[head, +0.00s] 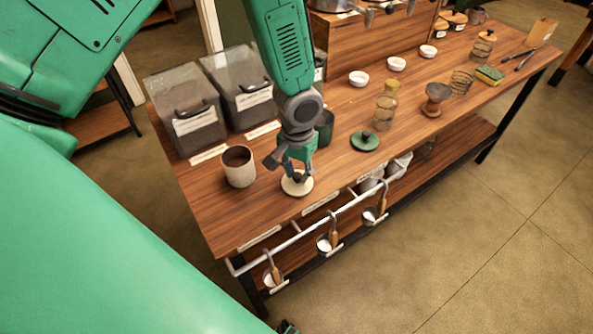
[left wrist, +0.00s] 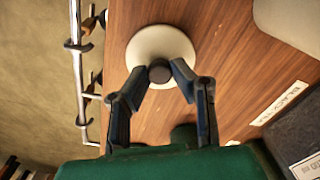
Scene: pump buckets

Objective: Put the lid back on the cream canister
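The cream canister (head: 241,175) stands open on the wooden table, dark contents showing. Its wall also shows at the top right of the left wrist view (left wrist: 295,20). The round cream lid (head: 297,187) lies flat on the table to the right of the canister, near the front edge. In the left wrist view the lid (left wrist: 145,45) has a dark knob (left wrist: 160,71). My left gripper (left wrist: 160,72) points down over the lid, its fingertips on both sides of the knob. Whether they press on it is unclear. A small dark piece at the head view's bottom edge may be my right gripper.
A green canister (head: 325,126) is partly hidden behind my left gripper. A green lid (head: 365,141) lies to the right. Two clear-lidded bins (head: 188,115) stand behind the cream canister. A rail (head: 295,238) with hanging scoops runs along the front edge.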

